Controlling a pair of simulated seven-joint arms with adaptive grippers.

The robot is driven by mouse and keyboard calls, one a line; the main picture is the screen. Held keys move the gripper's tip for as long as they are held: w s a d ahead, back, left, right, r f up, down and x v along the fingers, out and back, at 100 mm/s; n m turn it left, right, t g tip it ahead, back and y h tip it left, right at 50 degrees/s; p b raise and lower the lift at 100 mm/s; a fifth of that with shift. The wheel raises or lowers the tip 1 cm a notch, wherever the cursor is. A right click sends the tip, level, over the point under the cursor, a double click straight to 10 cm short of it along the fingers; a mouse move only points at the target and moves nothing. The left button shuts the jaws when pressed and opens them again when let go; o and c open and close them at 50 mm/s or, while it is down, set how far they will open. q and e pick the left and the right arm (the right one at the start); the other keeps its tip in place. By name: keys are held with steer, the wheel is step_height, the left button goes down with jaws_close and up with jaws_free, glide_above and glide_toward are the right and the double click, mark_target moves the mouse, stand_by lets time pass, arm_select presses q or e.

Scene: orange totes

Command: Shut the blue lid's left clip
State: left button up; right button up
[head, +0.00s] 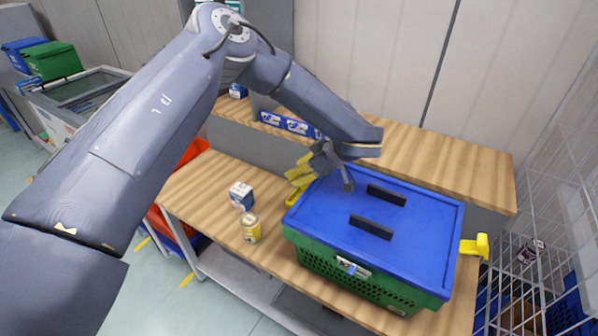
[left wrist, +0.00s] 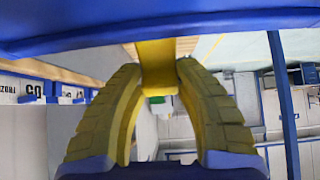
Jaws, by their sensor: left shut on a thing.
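A blue lid (head: 418,225) lies on a green basket (head: 330,264) on the wooden table. Its left clip (head: 293,197) is yellow and shows at the lid's left edge, partly covered by my gripper. The clip also shows in the left wrist view (left wrist: 155,60), between the fingertips under the blue lid edge (left wrist: 160,30). My left gripper (head: 300,175), with yellow ribbed fingers, is shut on this clip. The clip's exact angle is hard to tell. The right clip (head: 480,246) sticks outward from the lid's right side. My right gripper is not in view.
A blue-and-white carton (head: 241,196) and a yellow can (head: 250,228) stand on the table left of the basket. Two black bars (head: 386,195) rise from the lid. A raised wooden shelf (head: 440,160) runs behind. A wire rack (head: 560,200) stands at right.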

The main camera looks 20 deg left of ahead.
arm_select(q)
steer(key=shift+c, duration=0.7)
steer(key=shift+a, duration=0.1)
steer(key=shift+a+f+h, duration=0.3)
steer(key=shift+h, duration=0.6)
steer(key=h, duration=0.2)
steer(key=a+f+g+h, duration=0.1)
steer(key=shift+w+f+h, duration=0.15)
steer(key=shift+h, duration=0.25)
steer(key=h, duration=0.1)
steer(key=f+g+h, duration=0.1)
steer(key=h, duration=0.1)
steer(key=shift+a+f, duration=0.15)
steer(key=shift+f, duration=0.1)
steer(key=shift+s+d+f+g+h, duration=0.1)
steer(key=shift+d+f+g+h, duration=0.55)
steer(key=shift+h, duration=1.8)
steer(key=shift+s+d+f+g+h, duration=0.1)
steer(key=shift+d+f+g+h, duration=0.45)
steer(key=shift+h, duration=1.85)
steer(key=shift+s+d+f+g+h, duration=0.1)
steer(key=shift+d+f+g+h, duration=0.15)
steer(key=shift+f+g+h, duration=1.5)
steer(key=shift+r+t+h, duration=0.45)
steer(key=shift+t+h, duration=0.25)
steer(key=shift+t, duration=0.25)
steer(key=shift+c, duration=0.2)
